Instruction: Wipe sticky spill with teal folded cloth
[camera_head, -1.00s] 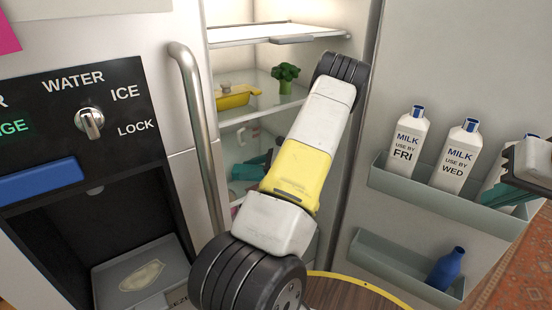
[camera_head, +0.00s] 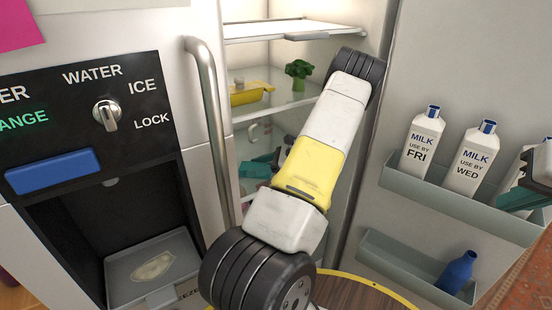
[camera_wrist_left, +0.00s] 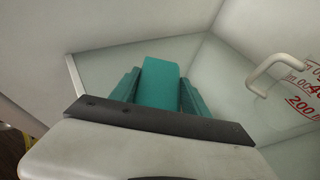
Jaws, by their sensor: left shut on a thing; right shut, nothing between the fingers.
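My left arm reaches across the middle of the head view into the open fridge. My left gripper (camera_head: 262,167) is partly hidden behind that arm, above a lower shelf. In the left wrist view its teal fingers (camera_wrist_left: 157,98) are shut on the teal folded cloth (camera_wrist_left: 160,82), which stands up between them. A pale irregular patch (camera_head: 152,266), looking like a spill, lies on the grey drip tray (camera_head: 122,290) of the dispenser at lower left. My right gripper (camera_head: 522,195) is at the right edge, in front of the door bin, shut and empty, partly cut off.
The door bin (camera_head: 400,185) holds several milk cartons (camera_head: 419,145); a blue bottle (camera_head: 457,270) is in the lower bin. A yellow dish (camera_head: 250,95) and broccoli (camera_head: 298,72) stand on a glass shelf. A handled jug (camera_wrist_left: 305,90) is right of the cloth. The fridge handle (camera_head: 208,120) stands between dispenser and shelves.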

